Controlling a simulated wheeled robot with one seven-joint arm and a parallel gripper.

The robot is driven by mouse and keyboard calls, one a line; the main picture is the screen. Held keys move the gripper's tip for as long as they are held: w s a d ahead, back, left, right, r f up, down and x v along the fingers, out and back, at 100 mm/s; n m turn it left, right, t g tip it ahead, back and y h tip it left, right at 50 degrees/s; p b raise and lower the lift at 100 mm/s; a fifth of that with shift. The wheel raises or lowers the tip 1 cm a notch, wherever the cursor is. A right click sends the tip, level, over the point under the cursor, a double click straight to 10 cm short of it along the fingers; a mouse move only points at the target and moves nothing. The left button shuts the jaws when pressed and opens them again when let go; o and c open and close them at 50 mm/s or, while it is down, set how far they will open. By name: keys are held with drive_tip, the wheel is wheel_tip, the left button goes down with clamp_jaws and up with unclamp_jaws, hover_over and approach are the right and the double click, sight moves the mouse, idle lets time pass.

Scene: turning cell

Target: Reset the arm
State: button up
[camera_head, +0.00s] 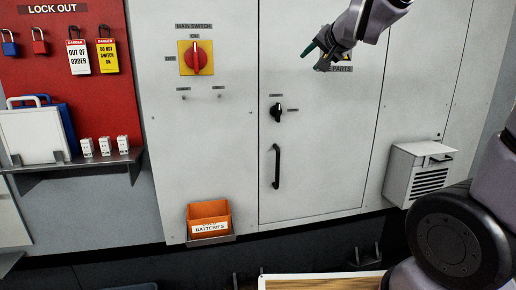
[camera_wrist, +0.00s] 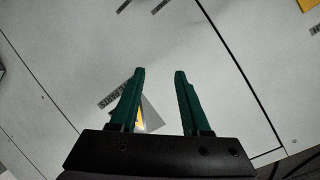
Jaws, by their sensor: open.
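My gripper (camera_head: 318,54) is raised in front of the upper part of the grey cabinet door (camera_head: 325,170) in the head view. In the wrist view my gripper (camera_wrist: 160,75) shows two green fingers apart with nothing between them. The cabinet face (camera_wrist: 95,50) fills the background there. A partly hidden yellow and grey label shows behind the left finger. In the head view my gripper and wrist cover part of a label ending in "PARTS" (camera_head: 340,69).
A red and yellow main switch (camera_head: 195,58), a black knob (camera_head: 278,112) and a black handle (camera_head: 276,166) are on the cabinet. An orange batteries bin (camera_head: 209,213) sits low. A lock-out board (camera_head: 105,85) and a shelf (camera_head: 75,163) are at left, a vented box (camera_head: 418,160) at right.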

drive_tip(key=s+d+f+g, duration=0.2)
drive_tip(key=s+d, duration=0.1)
drive_tip(key=s, duration=0.3)
drive_tip(key=s+d+f+n+g+h, duration=0.1)
drive_tip(key=s+d+f+g, duration=0.1)
drive_tip(key=s, duration=0.5)
drive_tip(key=s+d+f+g, duration=0.2)
drive_tip(key=s+d+f, duration=0.1)
drive_tip(key=s, duration=0.4)
drive_tip(key=shift+s+d+n, duration=0.25)
drive_tip(key=shift+d+n, duration=0.05)
drive_tip(key=shift+d, duration=0.5)
